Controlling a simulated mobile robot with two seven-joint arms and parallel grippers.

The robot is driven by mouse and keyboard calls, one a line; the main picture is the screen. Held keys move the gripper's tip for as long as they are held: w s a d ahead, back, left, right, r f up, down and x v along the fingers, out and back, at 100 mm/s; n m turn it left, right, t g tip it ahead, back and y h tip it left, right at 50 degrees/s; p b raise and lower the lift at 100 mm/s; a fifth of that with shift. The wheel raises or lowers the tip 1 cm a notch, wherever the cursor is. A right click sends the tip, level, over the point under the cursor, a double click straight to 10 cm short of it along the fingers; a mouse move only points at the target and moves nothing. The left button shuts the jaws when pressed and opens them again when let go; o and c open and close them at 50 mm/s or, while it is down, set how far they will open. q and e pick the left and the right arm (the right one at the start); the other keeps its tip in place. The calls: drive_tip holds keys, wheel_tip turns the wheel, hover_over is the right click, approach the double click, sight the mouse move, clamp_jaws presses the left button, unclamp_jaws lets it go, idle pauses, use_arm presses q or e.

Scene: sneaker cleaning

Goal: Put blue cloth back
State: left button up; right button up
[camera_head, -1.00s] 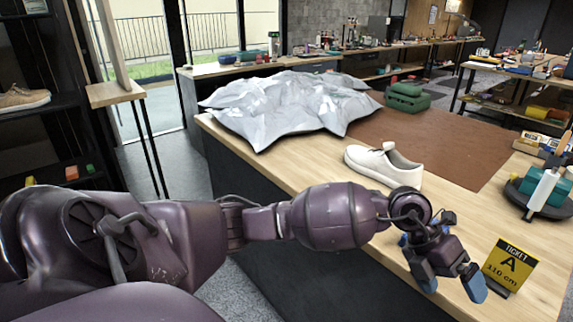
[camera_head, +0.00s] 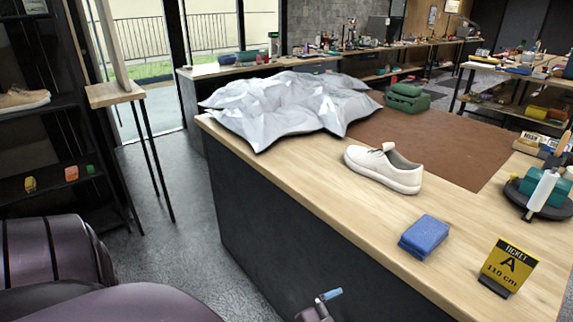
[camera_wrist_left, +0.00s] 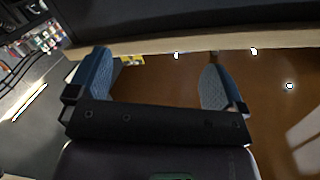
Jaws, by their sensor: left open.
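The blue cloth (camera_head: 424,236), a folded block, lies flat on the wooden bench top (camera_head: 330,180) near its front edge, left of the yellow ticket sign. My left gripper (camera_head: 325,302) shows only in part at the bottom of the head view, below the bench's front edge and apart from the cloth. In the left wrist view its two blue fingers are spread wide with nothing between them (camera_wrist_left: 157,85). My right gripper is not in view.
A white sneaker (camera_head: 385,168) stands behind the cloth. The yellow ticket A sign (camera_head: 508,267) stands to its right. A crumpled silver sheet (camera_head: 285,105) and a brown mat (camera_head: 440,140) cover the bench further back. A black tray (camera_head: 543,203) with tools is at the right.

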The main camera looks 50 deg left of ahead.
use_arm(q)
drive_tip(key=s+a+f+n+g+y, duration=0.1)
drive_tip(key=s+a+f+n+g, duration=0.1)
drive_tip(key=s+f, duration=0.3)
drive_tip(key=s+a+f+n+g+y, duration=0.2)
drive_tip(key=s+a+f+n+g, duration=0.1)
drive_tip(key=s+f, duration=0.2)
drive_tip(key=shift+s+n+g+y, duration=0.3)
drive_tip(key=shift+s+n, duration=0.1)
drive_tip(key=shift+s, duration=0.7)
